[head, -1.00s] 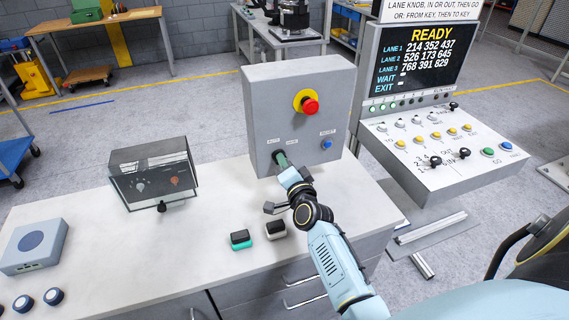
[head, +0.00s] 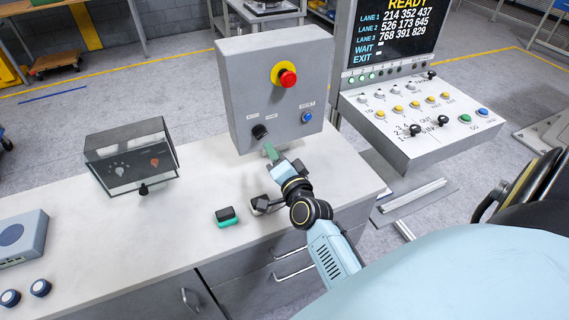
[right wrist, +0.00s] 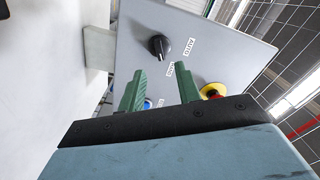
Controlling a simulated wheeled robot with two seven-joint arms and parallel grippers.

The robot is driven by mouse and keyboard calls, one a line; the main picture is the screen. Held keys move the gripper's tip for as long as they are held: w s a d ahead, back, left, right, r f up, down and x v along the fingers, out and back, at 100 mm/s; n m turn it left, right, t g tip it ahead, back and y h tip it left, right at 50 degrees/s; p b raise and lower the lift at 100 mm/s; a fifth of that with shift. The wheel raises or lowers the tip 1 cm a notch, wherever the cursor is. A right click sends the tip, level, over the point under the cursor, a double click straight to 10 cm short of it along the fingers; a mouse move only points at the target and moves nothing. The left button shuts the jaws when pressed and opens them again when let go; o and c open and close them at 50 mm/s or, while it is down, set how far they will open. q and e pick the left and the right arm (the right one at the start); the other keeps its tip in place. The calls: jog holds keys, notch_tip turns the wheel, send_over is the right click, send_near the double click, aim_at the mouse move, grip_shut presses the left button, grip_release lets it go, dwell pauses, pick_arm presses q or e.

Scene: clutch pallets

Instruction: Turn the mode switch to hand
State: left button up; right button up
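The mode switch is a black knob (head: 260,131) low on the front of a grey control box (head: 240,75). In the right wrist view the knob (right wrist: 158,46) shows clear of my fingers, near the labels AUTO (right wrist: 190,45) and HAND (right wrist: 170,68). I cannot tell for sure which label its pointer faces. My right gripper (head: 270,152) is just in front of and below the knob, apart from it. Its green fingers (right wrist: 160,88) are spread with nothing between them. My left gripper is out of view.
A red mushroom button (head: 288,78) on a yellow base and a blue button (head: 307,117) sit on the same box. A clear-covered box (head: 130,160) stands left on the bench. A dark-and-green block (head: 226,216) lies near my right arm. A console (head: 430,120) stands right.

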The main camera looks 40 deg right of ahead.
jog(key=v, duration=0.6)
jog(key=shift+s, duration=0.2)
